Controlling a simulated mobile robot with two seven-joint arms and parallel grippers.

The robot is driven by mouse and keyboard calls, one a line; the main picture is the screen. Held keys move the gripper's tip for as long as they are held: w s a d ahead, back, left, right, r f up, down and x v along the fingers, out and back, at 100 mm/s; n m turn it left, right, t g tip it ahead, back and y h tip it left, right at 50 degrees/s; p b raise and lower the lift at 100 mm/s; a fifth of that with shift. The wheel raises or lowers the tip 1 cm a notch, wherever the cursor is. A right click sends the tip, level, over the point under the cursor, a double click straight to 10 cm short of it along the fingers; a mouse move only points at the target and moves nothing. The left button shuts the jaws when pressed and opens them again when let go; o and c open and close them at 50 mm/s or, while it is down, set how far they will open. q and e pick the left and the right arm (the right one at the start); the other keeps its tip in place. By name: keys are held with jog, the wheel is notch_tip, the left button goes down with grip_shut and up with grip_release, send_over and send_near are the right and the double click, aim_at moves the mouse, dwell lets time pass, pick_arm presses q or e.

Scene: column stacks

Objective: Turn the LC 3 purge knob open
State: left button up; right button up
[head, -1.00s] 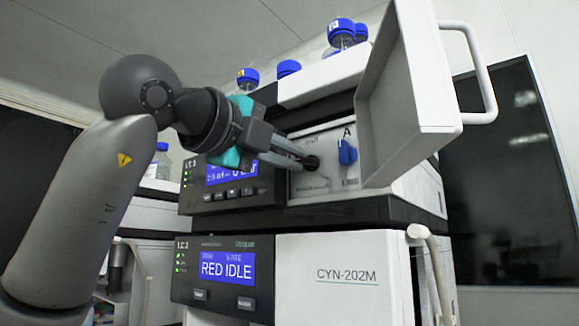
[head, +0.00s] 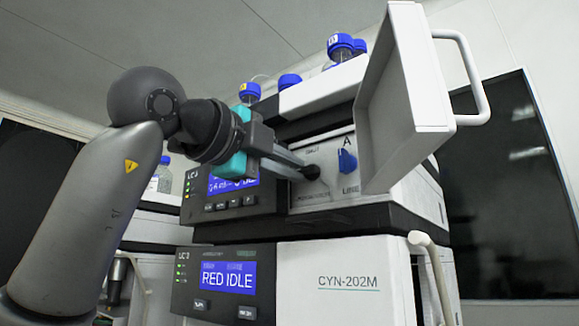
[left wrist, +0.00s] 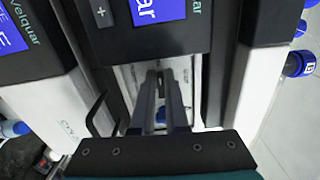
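A small black knob (head: 311,172) sits on the pale valve panel (head: 325,193) of the upper instrument, left of a blue knob (head: 347,161) under the letter A. My left gripper (head: 303,170) reaches in from the left, its fingertips at the black knob. In the left wrist view my left gripper's fingers (left wrist: 161,80) point at the panel with a narrow gap and something dark between the tips; they look shut on the knob. The knob's pointing direction is hidden. My right gripper is not in view.
A white open door (head: 405,110) with a handle stands out right of the panel, close to the blue knob. The upper display (head: 228,185) is partly behind my gripper. The lower display (head: 228,277) reads RED IDLE. Blue-capped bottles (head: 340,45) stand on top.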

pick_arm(q)
jog(key=o, duration=0.4)
jog(key=shift+o, duration=0.2)
jog(key=b+v, duration=0.2)
jog(key=v, duration=1.3)
jog(key=shift+s+a, duration=0.1)
jog(key=shift+s, duration=0.05)
